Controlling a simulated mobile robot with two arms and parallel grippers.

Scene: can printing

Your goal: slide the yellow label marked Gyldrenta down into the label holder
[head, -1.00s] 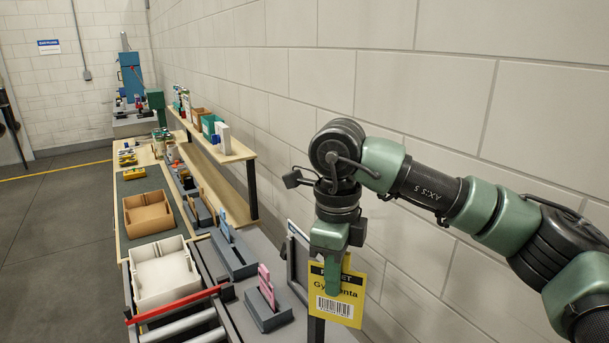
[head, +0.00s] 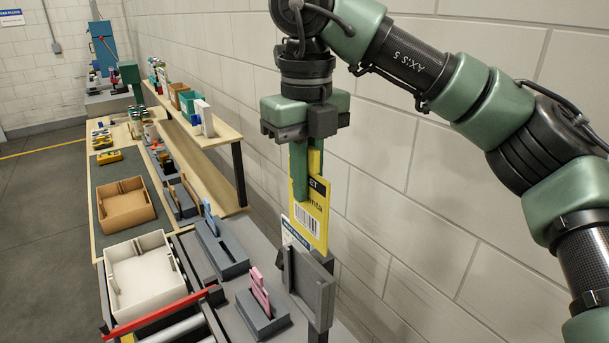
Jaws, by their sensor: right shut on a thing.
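The yellow label (head: 311,222) has a black band, a barcode and partly covered lettering ending in "nta". My right gripper (head: 302,190) points down and is shut on the label's upper part, its finger covering some of the print. The label hangs upright. The grey label holder (head: 306,285) stands on a post below it, near the wall. The label's lower edge is near the holder's top, behind a white card with a blue header (head: 295,234). I cannot tell whether the label has entered the holder. My left gripper is not in view.
Grey blocks holding pink cards (head: 261,293) and blue cards (head: 210,222) stand left of the holder. Further left are a white tray (head: 143,275), a red bar (head: 160,315) and a brown tray (head: 125,204). A wooden shelf (head: 190,125) runs along the wall.

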